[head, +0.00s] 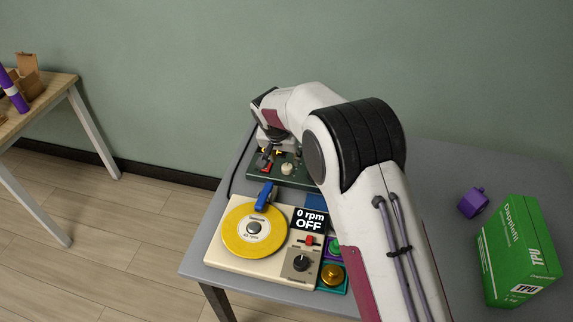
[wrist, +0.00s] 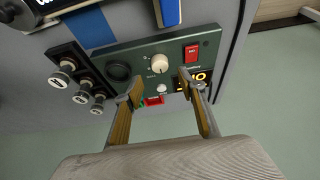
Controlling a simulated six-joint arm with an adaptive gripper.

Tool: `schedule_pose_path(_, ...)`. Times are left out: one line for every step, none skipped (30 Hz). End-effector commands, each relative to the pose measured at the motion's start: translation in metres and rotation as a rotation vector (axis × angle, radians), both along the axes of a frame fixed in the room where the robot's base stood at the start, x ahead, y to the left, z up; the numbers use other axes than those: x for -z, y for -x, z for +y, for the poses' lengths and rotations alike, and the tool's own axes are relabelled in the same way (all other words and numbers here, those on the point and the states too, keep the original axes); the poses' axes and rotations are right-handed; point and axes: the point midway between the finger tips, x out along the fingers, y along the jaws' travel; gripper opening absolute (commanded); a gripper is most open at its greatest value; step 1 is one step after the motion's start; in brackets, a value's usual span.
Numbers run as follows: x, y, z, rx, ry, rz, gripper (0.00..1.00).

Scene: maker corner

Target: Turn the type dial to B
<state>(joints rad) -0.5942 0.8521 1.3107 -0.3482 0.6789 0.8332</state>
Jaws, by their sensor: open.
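A cream dial (wrist: 160,63) sits on a dark green panel (wrist: 140,52) in the wrist view, with small marks around it too small to read. The same dial shows in the head view (head: 287,168) on the green panel (head: 310,180) at the back of the table. My gripper (wrist: 160,90) is open, its two fingers apart and empty over the panel's edge near the dial. The dial appears between the fingers' lines but beyond the tips; I see no contact. In the head view my gripper (head: 267,155) is small, over the panel's left part.
The panel also has a red switch (wrist: 192,53), a lit display (wrist: 201,77) and a black round part (wrist: 118,71). A cream turntable unit (head: 228,262) with a yellow disc is in front. A green box (head: 515,250) stands right.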

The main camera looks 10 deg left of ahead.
Motion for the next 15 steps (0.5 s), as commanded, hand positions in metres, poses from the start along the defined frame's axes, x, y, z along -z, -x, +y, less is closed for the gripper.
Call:
schedule_pose_path(0.005, -0.002, -0.001, 0.0, 0.001, 0.001, 0.4)
schedule_pose_path(0.007, -0.003, -0.001, 0.0, 0.001, 0.001, 0.4)
schedule_pose_path(0.011, -0.004, -0.001, 0.0, 0.001, 0.001, 0.4)
schedule_pose_path(0.015, -0.006, -0.001, 0.0, 0.001, 0.001, 0.4)
schedule_pose_path(0.017, -0.007, 0.0, 0.0, 0.001, 0.001, 0.4)
schedule_pose_path(0.021, -0.009, 0.0, 0.001, 0.0, 0.0, 0.4)
schedule_pose_path(0.024, -0.01, 0.0, 0.0, 0.0, 0.0, 0.4)
schedule_pose_path(0.028, -0.011, 0.0, 0.0, 0.0, 0.001, 0.4)
schedule_pose_path(0.032, -0.013, 0.0, 0.0, 0.0, 0.001, 0.4)
schedule_pose_path(0.034, -0.014, 0.0, 0.0, 0.0, 0.0, 0.4)
schedule_pose_path(0.037, -0.015, 0.0, 0.001, 0.0, 0.0, 0.4)
schedule_pose_path(0.041, -0.017, 0.0, 0.0, 0.0, 0.0, 0.4)
schedule_pose_path(0.044, -0.018, 0.0, 0.0, 0.001, 0.001, 0.4)
schedule_pose_path(0.046, -0.019, 0.0, 0.0, 0.001, 0.001, 0.4)
schedule_pose_path(0.048, -0.02, 0.0, 0.0, 0.0, 0.0, 0.4)
